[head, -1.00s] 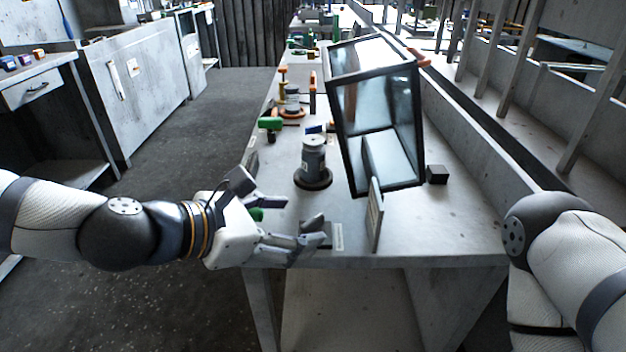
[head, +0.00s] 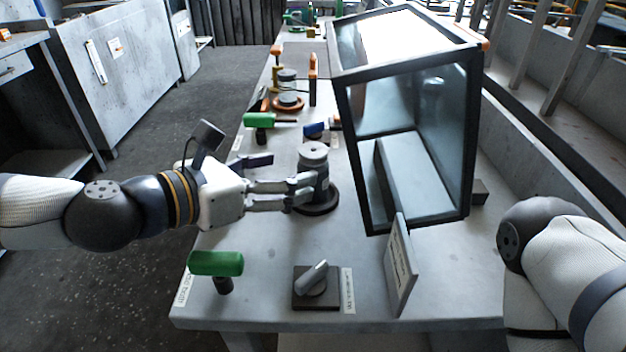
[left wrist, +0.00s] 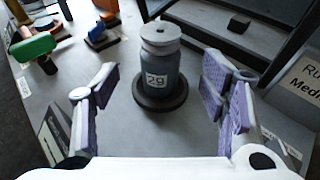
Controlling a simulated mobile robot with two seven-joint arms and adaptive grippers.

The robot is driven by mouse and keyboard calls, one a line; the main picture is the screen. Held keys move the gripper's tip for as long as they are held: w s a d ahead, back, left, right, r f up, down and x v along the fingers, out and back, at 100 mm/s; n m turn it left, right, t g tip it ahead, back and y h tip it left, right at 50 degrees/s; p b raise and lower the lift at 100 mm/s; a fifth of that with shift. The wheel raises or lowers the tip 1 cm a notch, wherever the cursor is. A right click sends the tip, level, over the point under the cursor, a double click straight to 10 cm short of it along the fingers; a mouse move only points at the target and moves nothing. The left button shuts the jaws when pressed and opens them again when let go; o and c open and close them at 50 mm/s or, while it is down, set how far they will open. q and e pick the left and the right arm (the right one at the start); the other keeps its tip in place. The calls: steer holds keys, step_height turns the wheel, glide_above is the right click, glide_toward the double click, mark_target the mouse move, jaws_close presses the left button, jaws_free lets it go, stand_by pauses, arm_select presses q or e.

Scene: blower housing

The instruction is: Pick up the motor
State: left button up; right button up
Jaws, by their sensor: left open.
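The grey cylinder on a dark round base (head: 314,158), which I take for the motor, stands upright on the workbench. In the left wrist view it (left wrist: 160,62) has a pale cap and a white label, and stands straight ahead between the spread fingers. My left gripper (head: 285,179) is open and comes to it from the left; in the head view its fingers overlap the lower body. The left wrist view shows gaps on both sides, and the gripper (left wrist: 160,98) holds nothing. My right arm shows at the right edge, but its gripper is out of view.
A black-framed glass box (head: 415,140) stands close right of the cylinder, with an upright sign plate (head: 400,265) in front. A green-topped handle (head: 215,264) and a knob on a square base (head: 316,287) are nearer. Several tools and another round-based item (head: 288,88) lie behind.

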mark_target(303, 163)
arm_select(q)
steer(key=x, duration=0.7)
steer(key=shift+w+d+r, duration=0.1)
steer(key=shift+d+r, duration=0.05)
steer(key=shift+r, duration=0.3)
jaws_close()
